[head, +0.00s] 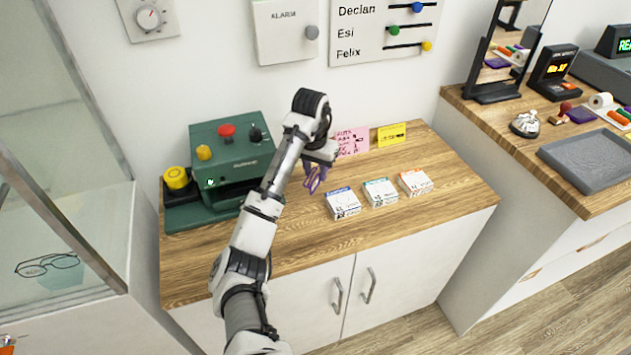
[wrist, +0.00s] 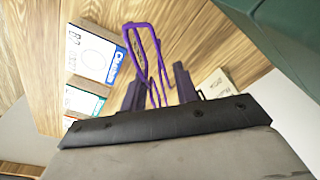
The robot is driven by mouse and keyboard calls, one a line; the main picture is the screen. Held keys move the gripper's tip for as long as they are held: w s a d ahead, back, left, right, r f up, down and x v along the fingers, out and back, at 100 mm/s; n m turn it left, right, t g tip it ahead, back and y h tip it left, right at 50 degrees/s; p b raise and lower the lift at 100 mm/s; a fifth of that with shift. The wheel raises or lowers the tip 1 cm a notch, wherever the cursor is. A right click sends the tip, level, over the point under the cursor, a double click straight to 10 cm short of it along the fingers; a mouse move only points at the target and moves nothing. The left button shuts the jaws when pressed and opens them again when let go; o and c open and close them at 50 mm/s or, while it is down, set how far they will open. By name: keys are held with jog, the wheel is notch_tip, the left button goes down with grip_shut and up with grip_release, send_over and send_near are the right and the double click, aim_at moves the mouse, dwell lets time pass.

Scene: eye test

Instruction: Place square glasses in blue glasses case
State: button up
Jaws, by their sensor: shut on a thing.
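My gripper (head: 322,164) is shut on purple-framed glasses (head: 313,182) and holds them above the wooden counter, left of the small boxes. In the wrist view the glasses (wrist: 140,25) stick out between the dark fingers (wrist: 159,82), with thin purple rims. I cannot tell for sure whether their lenses are square. No blue glasses case can be made out in either view. Dark-framed glasses (head: 48,264) are in the glass cabinet at the left, at a pale teal block (head: 62,279).
Three small white boxes with blue (head: 342,203), teal (head: 380,191) and orange (head: 415,182) bands stand on the counter (head: 455,190). A green machine (head: 233,150) with buttons stands at the left. A grey tray (head: 590,160) is on the right counter. The counter's front is mostly clear.

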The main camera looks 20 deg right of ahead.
jog(key=shift+f, duration=1.9)
jog(key=shift+f, duration=0.15)
jog(key=o, duration=1)
